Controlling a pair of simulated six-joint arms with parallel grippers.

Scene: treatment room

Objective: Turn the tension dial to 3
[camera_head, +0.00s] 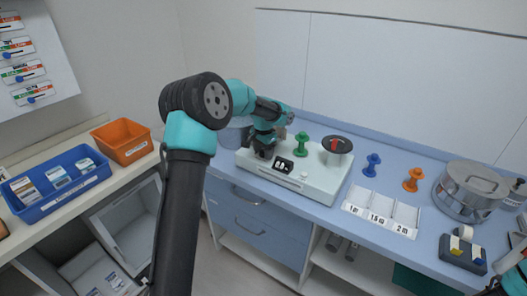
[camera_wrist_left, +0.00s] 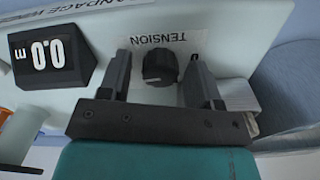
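The tension dial (camera_wrist_left: 159,67) is a black ribbed knob under a white TENSION label (camera_wrist_left: 168,38) on the bandage winder (camera_head: 315,178). My left gripper (camera_head: 266,150) is low over the winder's left end. In the left wrist view its open fingers (camera_wrist_left: 158,72) stand on either side of the dial, with a gap visible on each side. I cannot read the dial's setting. In the head view the arm and gripper hide the dial. Only part of my right arm (camera_head: 512,262) shows at the lower right edge; its fingers cannot be made out clearly.
A display (camera_wrist_left: 48,54) reading 0.0 m is beside the dial. The winder carries a green spool (camera_head: 301,146) and a dark disc (camera_head: 337,145). Blue (camera_head: 372,165) and orange (camera_head: 413,180) spools, a labelled tray (camera_head: 382,212) and a metal drum (camera_head: 468,190) stand to the right.

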